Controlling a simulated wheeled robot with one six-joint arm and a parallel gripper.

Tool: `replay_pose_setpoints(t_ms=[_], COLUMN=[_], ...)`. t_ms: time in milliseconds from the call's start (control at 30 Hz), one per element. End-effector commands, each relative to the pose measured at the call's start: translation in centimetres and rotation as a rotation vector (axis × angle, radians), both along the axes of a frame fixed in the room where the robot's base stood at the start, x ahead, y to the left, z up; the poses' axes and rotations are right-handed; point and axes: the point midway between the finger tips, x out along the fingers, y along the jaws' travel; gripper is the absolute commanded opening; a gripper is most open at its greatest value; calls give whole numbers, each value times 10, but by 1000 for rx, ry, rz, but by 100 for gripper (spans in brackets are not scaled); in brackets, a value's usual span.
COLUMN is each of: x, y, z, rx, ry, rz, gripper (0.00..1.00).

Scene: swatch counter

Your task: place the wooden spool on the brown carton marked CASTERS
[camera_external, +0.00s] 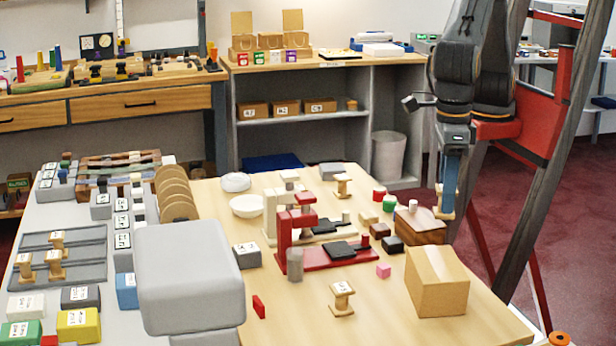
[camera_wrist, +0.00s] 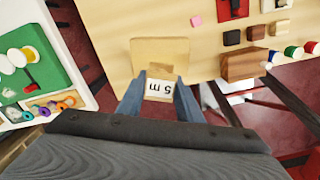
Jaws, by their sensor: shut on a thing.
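My gripper (camera_wrist: 158,98) is shut on a wooden spool (camera_wrist: 160,86) with a white label reading "5 m". In the external view my gripper (camera_external: 448,195) points down at the table's right edge, with the spool's pale wood (camera_external: 445,214) at its fingertips. A light brown carton (camera_external: 437,282) stands at the table's front right, apart from the spool. It shows just beyond the spool in the wrist view (camera_wrist: 158,50), partly covered by it. I cannot read any CASTERS marking on the carton.
A dark brown wooden box (camera_external: 420,228) stands behind the carton, near my gripper. Another wooden spool (camera_external: 341,298) and a pink cube (camera_external: 383,271) are left of the carton. A red stand (camera_external: 325,255) is farther left. The front middle tabletop is mostly clear.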

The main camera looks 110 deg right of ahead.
Motion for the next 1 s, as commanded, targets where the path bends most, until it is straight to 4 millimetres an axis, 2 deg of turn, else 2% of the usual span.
replay_pose_setpoints(t_ms=[400,567,800,1000], x=[-1,0,-1,0], y=[-1,-1,-1,0], z=[-63,-73,-102,-107], rx=[-1,-1,-1,1], ry=[2,1,2,0], rz=[-1,-1,-1,-1], gripper=[10,10,10,10])
